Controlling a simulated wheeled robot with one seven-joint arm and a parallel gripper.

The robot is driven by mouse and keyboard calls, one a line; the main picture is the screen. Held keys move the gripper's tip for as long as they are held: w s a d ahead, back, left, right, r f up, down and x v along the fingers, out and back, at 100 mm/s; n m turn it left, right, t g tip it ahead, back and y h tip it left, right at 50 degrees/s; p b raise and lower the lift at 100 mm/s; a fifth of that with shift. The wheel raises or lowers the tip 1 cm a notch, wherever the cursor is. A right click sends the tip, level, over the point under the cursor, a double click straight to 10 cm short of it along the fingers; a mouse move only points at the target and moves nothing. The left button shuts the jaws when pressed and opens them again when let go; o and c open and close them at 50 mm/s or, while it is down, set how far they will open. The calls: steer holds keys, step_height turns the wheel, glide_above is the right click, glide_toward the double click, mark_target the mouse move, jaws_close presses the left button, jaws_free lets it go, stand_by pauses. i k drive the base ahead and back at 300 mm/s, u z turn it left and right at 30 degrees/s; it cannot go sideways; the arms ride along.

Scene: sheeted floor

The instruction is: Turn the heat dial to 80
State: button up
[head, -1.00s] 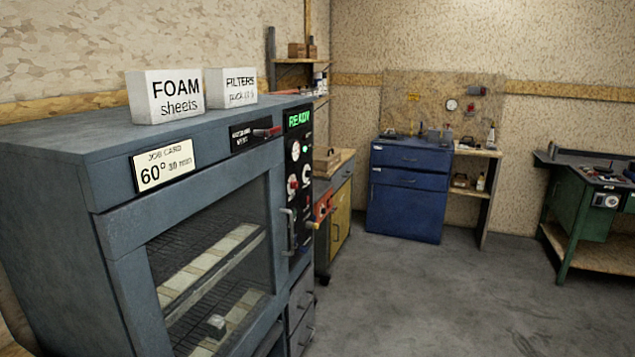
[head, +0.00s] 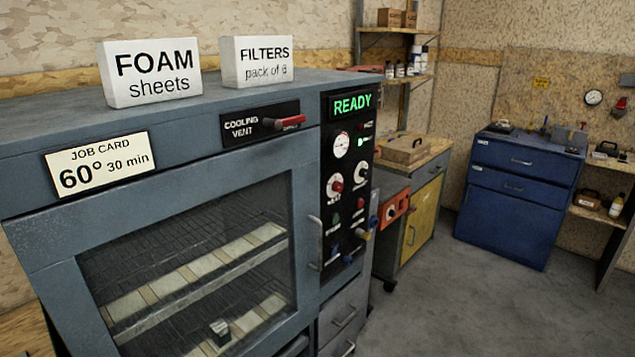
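The oven (head: 60,270) stands at the left with a black control panel (head: 330,225) on its right side. On the panel are a round white gauge (head: 341,145), a knob with a red centre (head: 335,186) and a second round dial (head: 361,173). The lettering under the red-centred knob may read HEAT, but it is too small to be sure. The dial numbers and pointer settings are not readable. The lit display (head: 352,103) reads READY. A job card (head: 101,164) on the oven reads 60° 30 min. My gripper is not in view.
A cooling vent lever (head: 290,122) and a door handle (head: 315,243) are near the panel. Boxes marked FOAM (head: 150,72) and FILTERS (head: 257,62) stand on top. A yellow-doored cabinet (head: 422,215) and a blue cabinet (head: 518,195) stand beyond. Grey floor is open at right.

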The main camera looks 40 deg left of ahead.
mark_target(337, 187)
steer(key=u, duration=0.85)
steer(key=i, duration=1)
steer(key=u, duration=0.85)
